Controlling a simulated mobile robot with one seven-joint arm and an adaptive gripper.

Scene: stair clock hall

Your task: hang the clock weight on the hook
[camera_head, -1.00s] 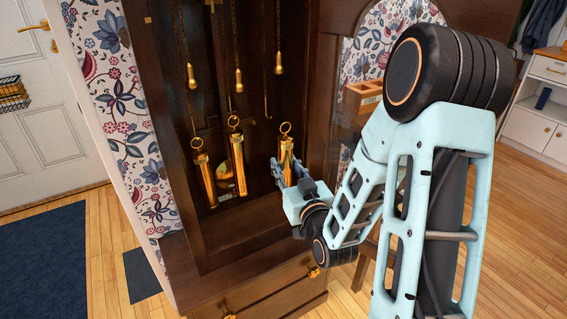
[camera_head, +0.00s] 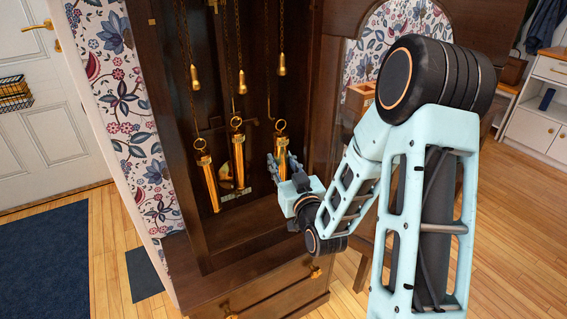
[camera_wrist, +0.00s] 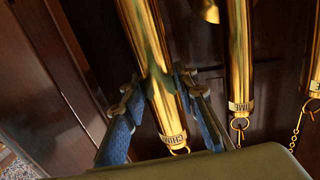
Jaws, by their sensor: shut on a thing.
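My gripper (camera_head: 282,172) is shut around a brass cylinder clock weight (camera_head: 282,150) inside the dark clock case. The weight is close to upright, its ring at the top. In the wrist view my two blue-padded fingers (camera_wrist: 160,88) clasp the held weight (camera_wrist: 150,50), whose label band partly reads "CHIM". A thin chain ends in a small hook (camera_head: 268,116) just left of the ring. They look apart, but depth is hard to judge. Two other brass weights, the left one (camera_head: 209,185) and the middle one (camera_head: 238,160), hang to the left.
Small brass bobs hang on the chains, one at the upper right (camera_head: 282,68). The case's right side (camera_head: 322,130) stands close to my gripper. Below are the case base and a drawer (camera_head: 275,300). A wooden box (camera_head: 360,97) stands behind my arm.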

